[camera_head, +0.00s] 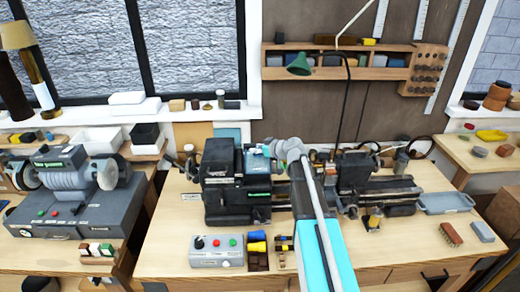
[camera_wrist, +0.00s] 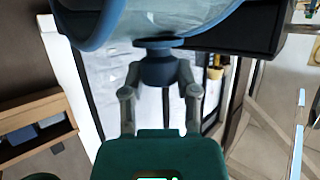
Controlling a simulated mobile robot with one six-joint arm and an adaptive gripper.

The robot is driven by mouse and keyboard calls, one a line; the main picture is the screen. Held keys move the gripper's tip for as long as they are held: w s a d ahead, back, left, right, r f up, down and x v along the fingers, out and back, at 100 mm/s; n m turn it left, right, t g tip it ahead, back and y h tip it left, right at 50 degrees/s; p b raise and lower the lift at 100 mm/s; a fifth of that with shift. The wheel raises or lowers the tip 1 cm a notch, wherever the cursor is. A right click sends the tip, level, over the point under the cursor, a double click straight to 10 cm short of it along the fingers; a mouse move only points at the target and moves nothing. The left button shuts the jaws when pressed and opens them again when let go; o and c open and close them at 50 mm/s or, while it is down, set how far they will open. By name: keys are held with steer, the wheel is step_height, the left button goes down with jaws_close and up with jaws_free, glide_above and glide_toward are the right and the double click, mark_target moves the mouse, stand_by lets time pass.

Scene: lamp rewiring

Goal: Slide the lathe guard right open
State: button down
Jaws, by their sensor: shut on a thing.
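The lathe (camera_head: 235,180) stands on the wooden bench, with its dark headstock at left and its bed running right. The lathe guard (camera_wrist: 150,18) fills the top of the wrist view as a clear curved cover with a blue rim. Its round blue knob (camera_wrist: 159,70) hangs between the fingers of my gripper (camera_wrist: 160,82), which is shut on it. In the head view a light blue part of the guard (camera_head: 257,162) shows beside the headstock; my arm hides much of the rest, including the grip. I cannot tell how far open the guard is.
A control box (camera_head: 216,250) with buttons and small coloured bins (camera_head: 257,246) stand in front of the lathe. A bench grinder (camera_head: 75,185) is at left. A grey tray (camera_head: 446,203) and a brush (camera_head: 451,234) lie at right. A green lamp (camera_head: 299,65) hangs behind.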

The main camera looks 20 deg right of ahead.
steer(key=shift+c, duration=1.7)
jaws_free()
steer(key=shift+d, duration=0.15)
steer(key=shift+s, duration=0.1)
